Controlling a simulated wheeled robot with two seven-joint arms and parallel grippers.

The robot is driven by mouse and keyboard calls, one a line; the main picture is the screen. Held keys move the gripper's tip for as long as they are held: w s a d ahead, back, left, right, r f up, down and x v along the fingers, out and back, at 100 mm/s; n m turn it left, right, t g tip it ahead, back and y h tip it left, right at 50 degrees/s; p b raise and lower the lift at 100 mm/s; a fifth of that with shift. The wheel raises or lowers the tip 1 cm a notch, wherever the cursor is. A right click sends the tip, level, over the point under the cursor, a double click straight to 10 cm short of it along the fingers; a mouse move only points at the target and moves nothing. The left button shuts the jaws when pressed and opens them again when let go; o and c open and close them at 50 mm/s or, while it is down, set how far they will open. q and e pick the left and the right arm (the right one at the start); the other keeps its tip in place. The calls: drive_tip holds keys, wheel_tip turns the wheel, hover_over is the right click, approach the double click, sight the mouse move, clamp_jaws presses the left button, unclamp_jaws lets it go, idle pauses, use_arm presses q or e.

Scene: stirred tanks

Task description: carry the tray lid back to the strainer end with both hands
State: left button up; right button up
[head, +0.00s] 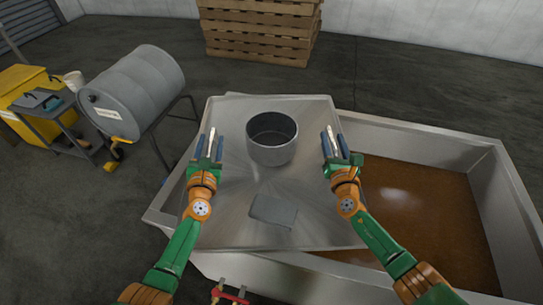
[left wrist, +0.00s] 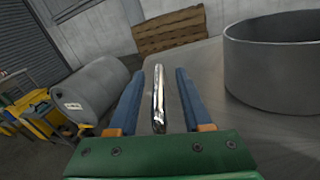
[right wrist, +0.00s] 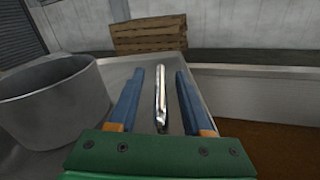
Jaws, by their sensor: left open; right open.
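The tray lid (head: 310,215) is a flat brushed-metal sheet lying over the left part of a metal tank. A bright bar handle (left wrist: 158,98) shows on its left side and another handle (right wrist: 161,98) on its right side. My left gripper (head: 209,147) is open, with its blue fingers on either side of the left handle. My right gripper (head: 341,147) is open, with its fingers on either side of the right handle. Whether the fingers touch the handles cannot be told. I cannot make out a part that is clearly the strainer.
A round grey pot (head: 271,152) and a small grey plate (head: 273,211) are on the lid between my arms. The tank's open right part holds brown liquid (head: 420,210). A drum (head: 135,92) and cart (head: 55,115) stand left; pallets (head: 260,35) stand behind.

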use_arm(q)
drive_tip(key=s, duration=1)
drive_tip(key=shift+s+d+r, duration=0.1)
drive_tip(key=shift+s+d, duration=0.05)
drive_tip(key=shift+s, duration=0.2)
use_arm(e)
drive_tip(key=shift+s, duration=0.15)
drive_tip(key=s, duration=1.2)
drive_tip(key=shift+d, duration=0.3)
drive_tip(key=shift+r, duration=0.1)
